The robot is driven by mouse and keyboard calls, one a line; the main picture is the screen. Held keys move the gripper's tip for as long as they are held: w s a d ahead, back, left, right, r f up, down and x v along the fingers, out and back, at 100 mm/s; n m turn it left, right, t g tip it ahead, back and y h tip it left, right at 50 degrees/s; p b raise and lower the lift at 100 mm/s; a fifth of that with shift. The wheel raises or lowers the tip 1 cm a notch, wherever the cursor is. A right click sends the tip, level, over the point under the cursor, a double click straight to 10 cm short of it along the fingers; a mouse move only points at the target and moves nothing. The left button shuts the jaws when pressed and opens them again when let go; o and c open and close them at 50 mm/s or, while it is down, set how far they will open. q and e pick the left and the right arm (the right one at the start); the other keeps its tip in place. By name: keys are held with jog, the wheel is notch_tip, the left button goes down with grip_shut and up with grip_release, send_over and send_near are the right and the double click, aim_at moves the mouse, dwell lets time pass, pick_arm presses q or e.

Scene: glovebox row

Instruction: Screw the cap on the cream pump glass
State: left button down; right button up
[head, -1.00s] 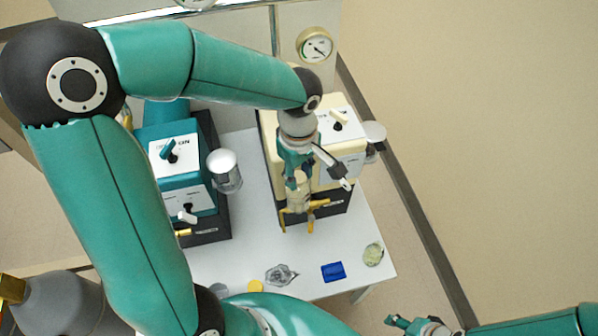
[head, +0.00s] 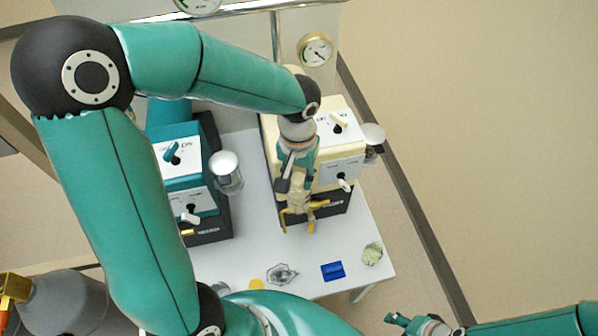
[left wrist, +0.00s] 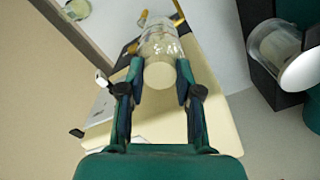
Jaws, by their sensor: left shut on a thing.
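The cream pump (head: 270,140) stands on the white table, with a clear glass at its front. In the left wrist view the glass (left wrist: 160,43) shows beyond a round cream cap (left wrist: 158,74). My left gripper (head: 298,190) is over the front of the pump, its fingers closed on the cap, which sits in line with the glass and appears to meet it. I cannot tell how far the cap is threaded. In the left wrist view the two fingers (left wrist: 160,80) flank the cap. My right gripper (head: 412,322) is low at the right, empty-looking and away from the table.
A teal pump (head: 182,160) with a metal-lidded jar (head: 228,175) stands to the left. A yellow disc (head: 256,284), a clear dish (head: 282,273), a blue block (head: 333,271) and a jar of pale pieces (head: 372,254) lie along the table's front. A gauge (head: 316,49) hangs behind.

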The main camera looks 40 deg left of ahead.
pick_arm(q)
jog(key=m+p, duration=0.1)
jog(key=m, duration=0.4)
jog(key=shift+a, duration=0.1)
jog(key=c, duration=1)
grip_release()
jog(key=shift+r, duration=0.1)
jog(key=shift+c, duration=0.2)
